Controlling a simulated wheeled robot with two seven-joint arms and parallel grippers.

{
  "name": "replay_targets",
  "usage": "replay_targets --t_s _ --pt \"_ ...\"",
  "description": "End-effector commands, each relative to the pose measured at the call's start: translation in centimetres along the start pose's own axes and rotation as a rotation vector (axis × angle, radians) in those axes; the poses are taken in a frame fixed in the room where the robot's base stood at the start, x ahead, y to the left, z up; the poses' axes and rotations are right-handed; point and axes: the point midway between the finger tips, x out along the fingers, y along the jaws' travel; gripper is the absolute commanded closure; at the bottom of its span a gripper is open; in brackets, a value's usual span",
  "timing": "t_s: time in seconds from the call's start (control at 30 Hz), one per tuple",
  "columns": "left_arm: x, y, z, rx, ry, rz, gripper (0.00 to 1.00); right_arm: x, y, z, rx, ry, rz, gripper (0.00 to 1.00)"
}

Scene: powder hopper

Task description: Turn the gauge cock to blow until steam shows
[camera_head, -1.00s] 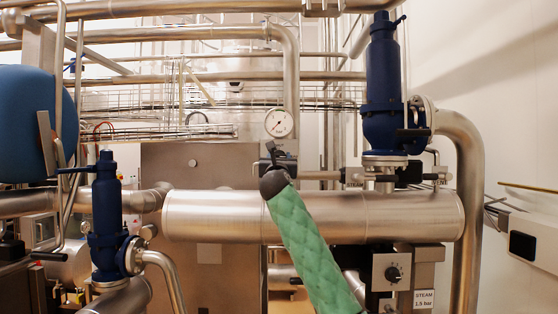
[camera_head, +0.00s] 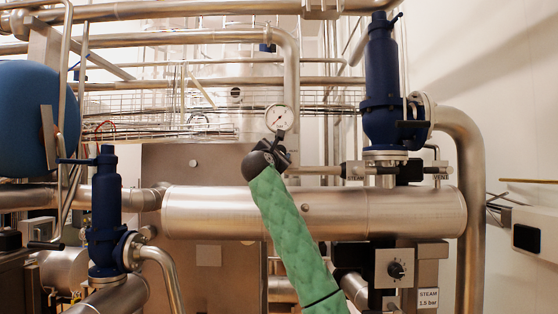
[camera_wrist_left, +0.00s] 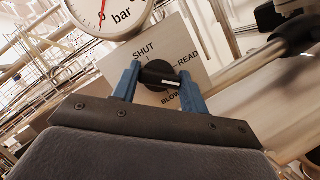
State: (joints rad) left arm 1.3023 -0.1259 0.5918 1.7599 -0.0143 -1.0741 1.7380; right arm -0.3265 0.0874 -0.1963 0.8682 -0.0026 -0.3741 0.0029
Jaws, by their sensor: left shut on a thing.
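The gauge cock is a black knob (camera_wrist_left: 157,74) on a pale plate (camera_wrist_left: 188,45) marked SHUT, READ and BLOW, seen in the left wrist view. My left gripper (camera_wrist_left: 160,80) has its two blue fingers closed on either side of the knob. The knob's white mark points right and slightly down, between READ and BLOW. In the head view my left gripper (camera_head: 283,153) is below the round pressure gauge (camera_head: 279,118) and mostly hides the cock. The gauge also shows partly in the wrist view (camera_wrist_left: 112,14), with a red needle. No steam shows. My right gripper is not in view.
A thick horizontal steel pipe (camera_head: 400,211) runs behind my green-sleeved arm. Blue valves stand at right (camera_head: 382,90) and left (camera_head: 106,205). A box with a black dial (camera_head: 395,269) and a STEAM 1.5 bar label (camera_head: 428,299) are at lower right.

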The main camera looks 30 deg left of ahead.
Motion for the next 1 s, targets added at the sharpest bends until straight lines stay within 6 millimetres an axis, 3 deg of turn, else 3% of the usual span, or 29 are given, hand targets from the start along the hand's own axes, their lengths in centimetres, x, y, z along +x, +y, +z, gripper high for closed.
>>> replay_targets --t_s 0.43,1.0 --pt "-0.1 -0.1 -0.2 0.394 0.001 -0.163 0.79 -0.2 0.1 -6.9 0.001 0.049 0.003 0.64" --pt "0.0 -0.1 -0.1 0.793 0.001 -0.332 0.79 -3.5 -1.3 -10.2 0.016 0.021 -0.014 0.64"
